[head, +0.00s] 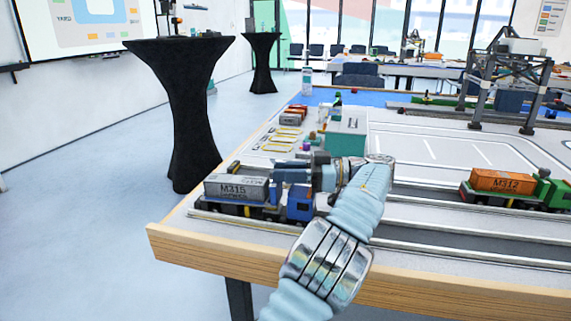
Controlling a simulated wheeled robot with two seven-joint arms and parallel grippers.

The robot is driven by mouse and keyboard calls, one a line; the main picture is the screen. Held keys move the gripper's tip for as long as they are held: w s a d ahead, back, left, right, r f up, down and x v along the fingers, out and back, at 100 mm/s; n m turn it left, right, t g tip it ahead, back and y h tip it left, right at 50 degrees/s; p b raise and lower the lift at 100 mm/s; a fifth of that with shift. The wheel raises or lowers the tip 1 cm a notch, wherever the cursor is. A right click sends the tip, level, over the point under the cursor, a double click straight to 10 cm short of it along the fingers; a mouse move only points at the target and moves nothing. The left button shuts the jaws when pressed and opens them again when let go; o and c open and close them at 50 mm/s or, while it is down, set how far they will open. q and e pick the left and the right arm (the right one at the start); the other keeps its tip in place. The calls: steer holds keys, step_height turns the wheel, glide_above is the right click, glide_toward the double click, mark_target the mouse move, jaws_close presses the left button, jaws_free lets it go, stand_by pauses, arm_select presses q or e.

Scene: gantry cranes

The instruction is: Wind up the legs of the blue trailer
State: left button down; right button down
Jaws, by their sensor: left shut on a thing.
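The blue trailer (240,212) stands near the table's left front edge, behind a blue cab (301,206). It carries a grey container marked M315 (236,188). My left gripper (278,173) reaches over from the right, its fingers pointing left at the container's right end, above the cab. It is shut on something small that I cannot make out. The trailer's legs and any crank are too small or hidden to tell. My right gripper is out of view.
An orange container M312 (502,182) rides behind a green cab (553,193) at the right. A teal box (346,138) stands behind my gripper. A gantry crane (505,75) is at the back right. A black high table (178,110) stands on the floor.

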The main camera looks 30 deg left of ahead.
arm_select(q)
steer(key=shift+w+a+n+g+h+p, duration=0.1)
steer(key=shift+w+n+g+h+p, duration=0.1)
steer(key=shift+n+g+h+p, duration=0.55)
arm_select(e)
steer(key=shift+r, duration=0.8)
arm_select(q)
steer(key=shift+g, duration=0.55)
steer(key=c, duration=0.9)
jaws_free()
